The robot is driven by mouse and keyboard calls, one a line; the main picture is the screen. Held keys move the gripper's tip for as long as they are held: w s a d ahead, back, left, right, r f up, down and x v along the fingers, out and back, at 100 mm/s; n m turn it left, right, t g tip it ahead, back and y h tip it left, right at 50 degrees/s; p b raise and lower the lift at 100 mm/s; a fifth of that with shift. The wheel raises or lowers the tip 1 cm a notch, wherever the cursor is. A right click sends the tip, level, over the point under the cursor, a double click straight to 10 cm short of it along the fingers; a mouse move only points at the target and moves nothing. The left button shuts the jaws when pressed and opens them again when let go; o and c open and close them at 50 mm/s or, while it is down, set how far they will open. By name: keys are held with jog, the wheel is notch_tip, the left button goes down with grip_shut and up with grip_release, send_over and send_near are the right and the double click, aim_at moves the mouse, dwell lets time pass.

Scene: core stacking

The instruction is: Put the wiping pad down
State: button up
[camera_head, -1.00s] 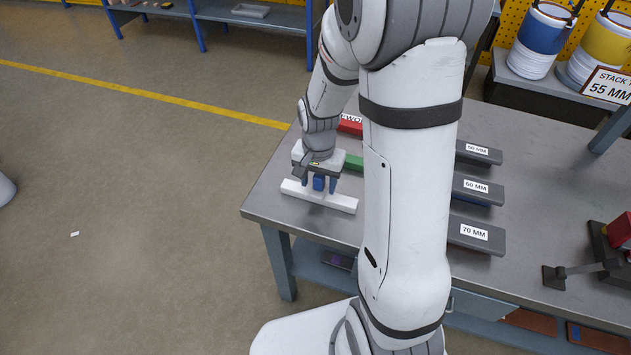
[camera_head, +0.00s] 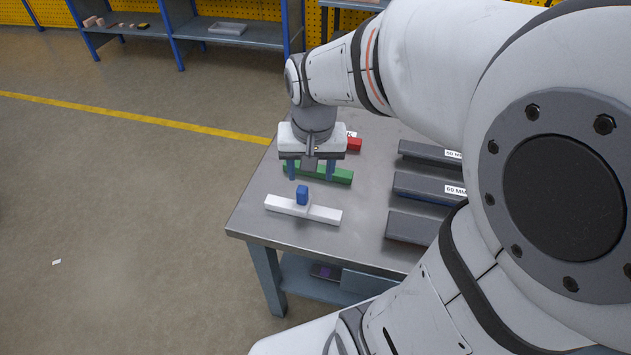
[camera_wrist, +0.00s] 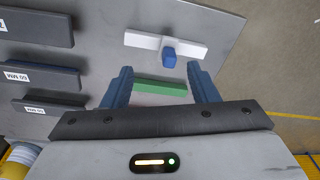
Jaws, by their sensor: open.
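The wiping pad (camera_head: 318,213) is a long white bar with a blue upright handle (camera_head: 302,194) on top. It lies flat on the grey metal table near its left front corner. It also shows in the wrist view, as a white bar (camera_wrist: 142,41) with the blue handle (camera_wrist: 169,57). My gripper (camera_head: 311,174) is open and empty, with its two blue fingers spread apart. It is above the table behind the pad, over a green bar (camera_head: 335,175). The green bar shows between the fingers in the wrist view (camera_wrist: 160,88).
A red block (camera_head: 354,144) sits behind the green bar. Several dark grey trays lie to the right, including one labelled 60 MM (camera_head: 418,186). The table's left edge is close to the pad. A low shelf (camera_head: 215,39) stands at the back.

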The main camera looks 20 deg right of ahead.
jog(key=s+r+n+t, duration=0.1)
jog(key=s+n, duration=0.2)
jog(key=s, duration=0.4)
jog(key=shift+a+r+n, duration=0.3)
jog(key=shift+r, duration=0.05)
jog(key=shift+s, duration=0.1)
dwell(0.8)
